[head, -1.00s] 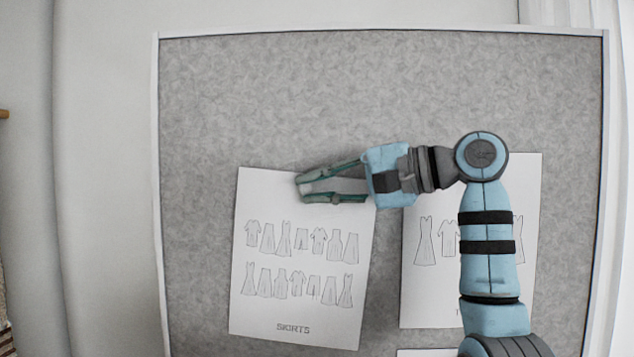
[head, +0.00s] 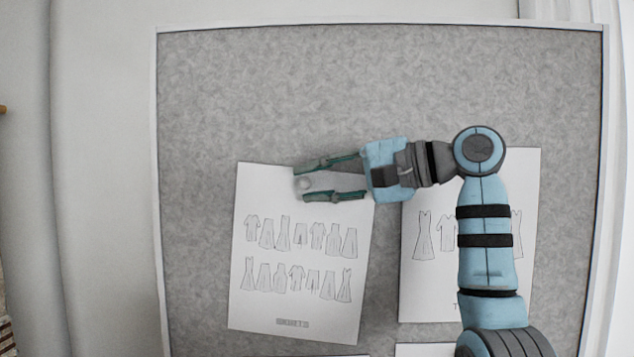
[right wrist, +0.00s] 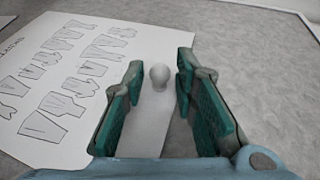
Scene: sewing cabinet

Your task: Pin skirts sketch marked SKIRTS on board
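The skirts sketch (head: 297,312) is a white sheet with two rows of garment drawings and a label at its lower edge, blurred now. It lies slightly tilted against the grey board (head: 300,90). A pale round-headed pin (head: 305,185) stands at the sheet's upper part; it also shows in the right wrist view (right wrist: 160,77). My right gripper (head: 298,183) is open at the sheet's top, and in the right wrist view its fingers (right wrist: 160,70) stand on either side of the pin with gaps. The pin's point is hidden. My left gripper is out of view.
A second sheet (head: 420,275) with garment drawings hangs to the right, partly behind my right arm. Part of another sheet (head: 425,350) shows below it. The board's upper area is clear inside its white frame (head: 157,120).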

